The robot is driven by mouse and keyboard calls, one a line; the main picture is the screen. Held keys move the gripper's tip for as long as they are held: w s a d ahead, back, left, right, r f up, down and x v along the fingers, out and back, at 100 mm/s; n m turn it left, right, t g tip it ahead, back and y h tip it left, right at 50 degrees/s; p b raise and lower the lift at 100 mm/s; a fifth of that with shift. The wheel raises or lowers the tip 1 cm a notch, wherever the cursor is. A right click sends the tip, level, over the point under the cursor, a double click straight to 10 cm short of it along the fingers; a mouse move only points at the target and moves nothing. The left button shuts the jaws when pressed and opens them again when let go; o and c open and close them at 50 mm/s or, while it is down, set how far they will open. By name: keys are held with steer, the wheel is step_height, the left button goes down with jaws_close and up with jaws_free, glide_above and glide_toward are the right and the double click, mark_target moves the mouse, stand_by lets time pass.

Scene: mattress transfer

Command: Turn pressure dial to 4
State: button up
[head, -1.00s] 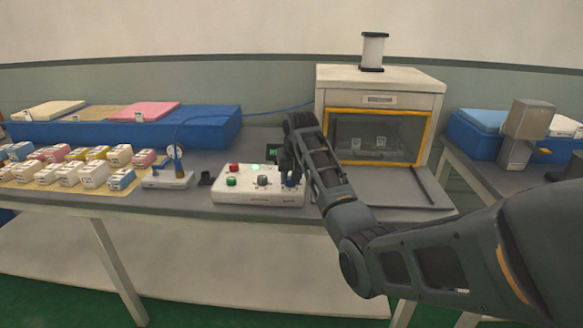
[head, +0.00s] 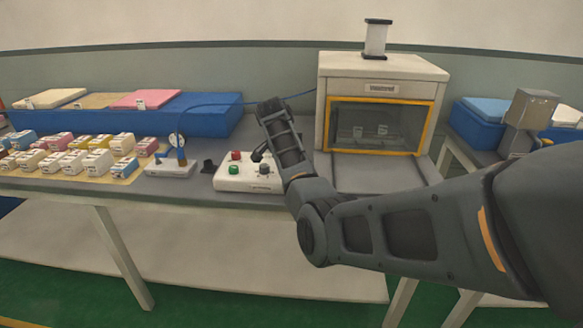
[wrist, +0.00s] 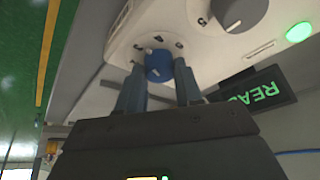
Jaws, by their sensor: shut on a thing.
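The blue pressure dial (wrist: 156,61) is on the white control box (head: 236,185). In the wrist view, small printed numbers curve around its far side; I cannot tell clearly which one its mark points to. My gripper (wrist: 160,72) has one finger on each side of the blue dial and is shut on it. In the head view, my arm hides the dial and the right part of the box. A larger grey knob (wrist: 240,10) with a printed number beside it is on the same panel.
The box also has a red button (head: 236,156) and a green button (head: 233,169). A dark display with green letters (wrist: 258,95) stands close to my gripper. A glass-fronted chamber (head: 380,125) is to the right. Cartons (head: 90,162) and a gauge stand (head: 172,168) are left.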

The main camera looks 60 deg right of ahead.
steer(key=m+b, duration=0.1)
steer(key=m+g+b, duration=0.1)
steer(key=m+b, duration=0.1)
steer(key=m, duration=0.1)
steer(key=shift+w+f+y, duration=0.1)
steer(key=shift+w+y, duration=0.15)
steer(key=shift+y, duration=0.05)
steer(key=shift+d+m+g+y+b, duration=0.1)
steer(key=shift+m+g+y+b, duration=0.2)
steer(key=shift+m+g+b, duration=0.65)
steer(key=shift+m+t, duration=0.35)
steer(key=shift+r, duration=0.2)
steer(key=o, duration=1)
steer(key=shift+s+f, duration=0.1)
steer(key=v, duration=0.8)
steer(key=shift+b, duration=0.4)
